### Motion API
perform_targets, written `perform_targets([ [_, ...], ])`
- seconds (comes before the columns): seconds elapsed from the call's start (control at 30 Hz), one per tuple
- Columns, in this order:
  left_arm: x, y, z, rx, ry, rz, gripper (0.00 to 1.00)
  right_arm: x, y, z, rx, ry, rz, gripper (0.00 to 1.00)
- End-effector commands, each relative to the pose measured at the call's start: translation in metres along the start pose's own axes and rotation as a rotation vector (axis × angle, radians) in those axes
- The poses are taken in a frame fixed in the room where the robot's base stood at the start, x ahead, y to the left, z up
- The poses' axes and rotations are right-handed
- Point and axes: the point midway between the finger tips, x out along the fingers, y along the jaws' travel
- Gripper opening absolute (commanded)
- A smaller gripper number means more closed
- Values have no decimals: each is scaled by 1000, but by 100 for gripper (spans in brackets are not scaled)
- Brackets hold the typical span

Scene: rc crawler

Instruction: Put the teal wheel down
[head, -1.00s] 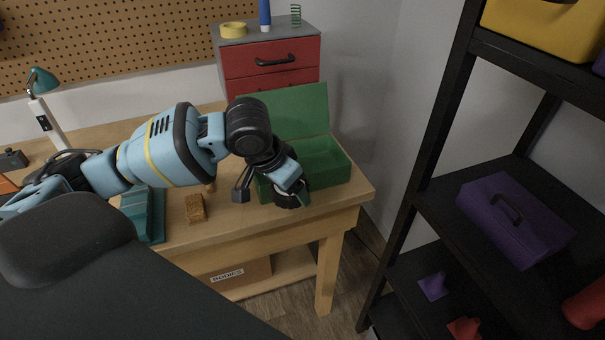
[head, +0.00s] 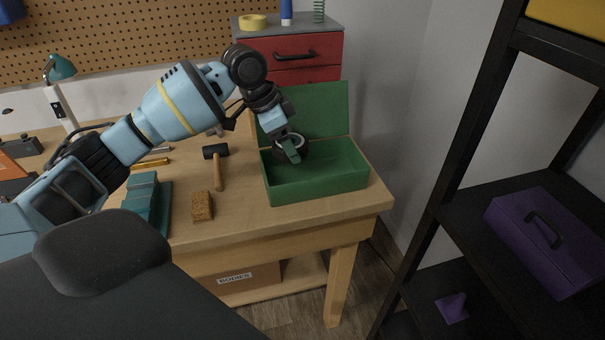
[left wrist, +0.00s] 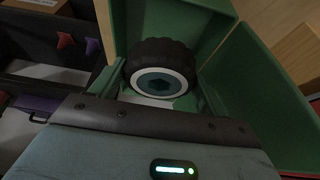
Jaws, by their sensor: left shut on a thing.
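The teal wheel (left wrist: 161,78) has a black knobbly tyre, a white ring and a teal hub. My left gripper (head: 291,150) is shut on it, and the wheel also shows dark behind the fingers in the head view (head: 304,147). In the left wrist view its hub faces the camera. The gripper and wheel are at the back left of the open green box (head: 318,189), within its outline in the head view. I cannot tell whether the wheel touches the box floor. The box lid (head: 325,108) stands raised at the back. My right gripper is not in view.
The box stands at the right end of the wooden workbench (head: 240,222). A mallet (head: 217,165), a brown block (head: 202,206) and a teal vise-like thing (head: 150,200) lie to its left. A red drawer cabinet (head: 300,55) is behind. A black shelf with a purple toolbox (head: 545,240) stands right.

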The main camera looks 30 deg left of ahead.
Motion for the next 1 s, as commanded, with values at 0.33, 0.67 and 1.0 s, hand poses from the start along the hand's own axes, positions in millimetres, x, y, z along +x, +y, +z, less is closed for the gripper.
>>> perform_targets([
  [0.33, 32, 0, 13, 0, 0, 0, 52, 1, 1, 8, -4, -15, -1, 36],
  [0.67, 65, 0, 28, -2, -4, 1, 52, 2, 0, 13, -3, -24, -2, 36],
  [1.0, 78, 0, 32, 0, 0, -2, 52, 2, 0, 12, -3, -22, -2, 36],
])
